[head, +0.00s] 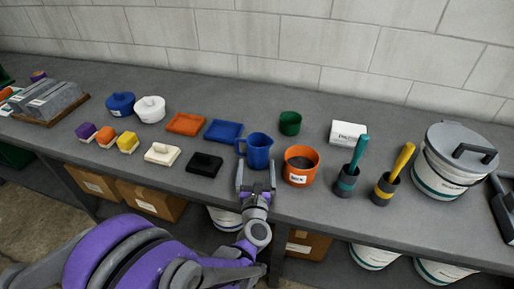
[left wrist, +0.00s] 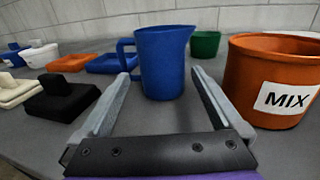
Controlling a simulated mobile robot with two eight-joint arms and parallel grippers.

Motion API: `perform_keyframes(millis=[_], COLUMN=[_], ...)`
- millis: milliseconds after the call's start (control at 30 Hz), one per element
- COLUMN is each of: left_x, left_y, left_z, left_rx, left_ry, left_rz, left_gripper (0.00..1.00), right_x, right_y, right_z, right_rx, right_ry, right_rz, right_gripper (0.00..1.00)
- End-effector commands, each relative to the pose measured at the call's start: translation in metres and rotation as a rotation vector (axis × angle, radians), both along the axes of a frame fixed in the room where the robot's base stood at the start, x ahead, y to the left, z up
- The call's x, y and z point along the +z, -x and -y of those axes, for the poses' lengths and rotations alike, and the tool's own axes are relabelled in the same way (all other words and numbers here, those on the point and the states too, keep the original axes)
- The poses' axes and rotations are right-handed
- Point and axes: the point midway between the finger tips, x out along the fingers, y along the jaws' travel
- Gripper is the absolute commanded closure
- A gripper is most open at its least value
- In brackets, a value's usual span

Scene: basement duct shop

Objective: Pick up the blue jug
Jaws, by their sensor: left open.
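The blue jug (head: 258,152) stands upright on the grey bench near its middle, with its handle on the left side. In the left wrist view the jug (left wrist: 165,65) stands just ahead, roughly centred between my fingers, and its spout points right. My left gripper (head: 256,178) is open and empty, in front of the jug at the bench's front edge. In the left wrist view the two fingers of the left gripper (left wrist: 160,84) are spread apart near the jug's base; I cannot tell whether they touch it. My right gripper does not show.
An orange tub labelled MIX (head: 300,167) stands close on the jug's right. A green cup (head: 290,123) is behind, a blue tray (head: 224,131) and a black block (head: 204,163) are to the left. A block wall (head: 260,40) runs behind the bench (head: 110,181).

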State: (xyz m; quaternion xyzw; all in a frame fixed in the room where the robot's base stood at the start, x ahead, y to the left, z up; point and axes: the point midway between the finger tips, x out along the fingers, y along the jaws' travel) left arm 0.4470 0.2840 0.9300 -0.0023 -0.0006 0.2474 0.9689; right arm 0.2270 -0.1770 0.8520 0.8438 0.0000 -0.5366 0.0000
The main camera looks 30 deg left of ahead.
Motion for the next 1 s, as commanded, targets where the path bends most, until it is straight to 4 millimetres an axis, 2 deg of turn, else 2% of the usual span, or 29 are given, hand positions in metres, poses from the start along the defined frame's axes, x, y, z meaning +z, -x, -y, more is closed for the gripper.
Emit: perform_keyframes(millis=[200,367,600,733,967,1000], left_x=[0.001,0.001,0.001,0.001,0.001,0.001], left_y=[-0.032,-0.046,-0.078,-0.086,-0.087,-0.086], left_z=[-0.017,-0.024,-0.039,-0.043,-0.043,-0.043], left_rx=[0.001,-0.001,0.0,-0.002,-0.002,-0.002], left_ry=[-0.003,-0.003,-0.004,-0.003,-0.003,-0.003], left_rz=[-0.001,-0.001,-0.002,-0.003,-0.003,-0.003], left_gripper=[0.0,0.0,0.0,0.0,0.0,0.07], right_x=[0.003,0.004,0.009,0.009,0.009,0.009], right_y=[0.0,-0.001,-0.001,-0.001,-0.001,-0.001], right_z=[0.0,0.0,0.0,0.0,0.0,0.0], right_rx=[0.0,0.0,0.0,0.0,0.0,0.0], right_ry=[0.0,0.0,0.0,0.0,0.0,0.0], right_rz=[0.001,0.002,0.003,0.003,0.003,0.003], right_gripper=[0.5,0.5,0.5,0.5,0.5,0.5])
